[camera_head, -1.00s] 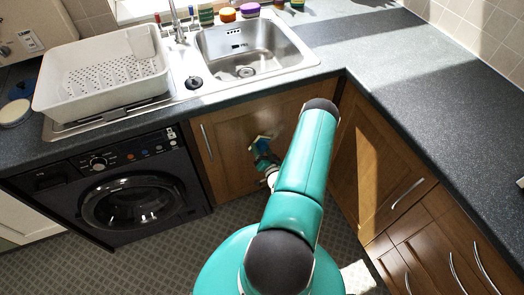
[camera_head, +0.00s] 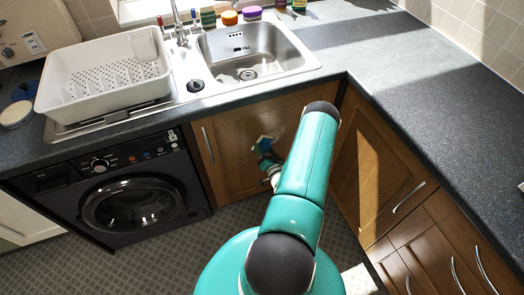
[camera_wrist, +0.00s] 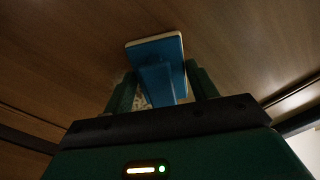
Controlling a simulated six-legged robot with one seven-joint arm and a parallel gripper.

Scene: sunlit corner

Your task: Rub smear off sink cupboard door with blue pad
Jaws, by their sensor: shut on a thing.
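The blue pad (camera_wrist: 153,50) has a flat blue block with a pale edge and a blue grip. My gripper (camera_wrist: 160,73) is shut on that grip, with one green finger on each side. The pad is close to the brown wooden sink cupboard door (camera_wrist: 50,50); I cannot tell whether it touches. In the head view my gripper (camera_head: 267,156) and the pad (camera_head: 263,142) are small against the upper middle of the sink cupboard door (camera_head: 225,168), partly behind my arm. I cannot make out the smear clearly in either view.
A dark washing machine (camera_head: 130,200) stands left of the door. The worktop (camera_head: 430,90) with the sink (camera_head: 250,50) and white dish rack (camera_head: 100,75) lies above. Cupboards with metal handles (camera_head: 410,195) stand on the right. The tiled floor in front is mostly clear.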

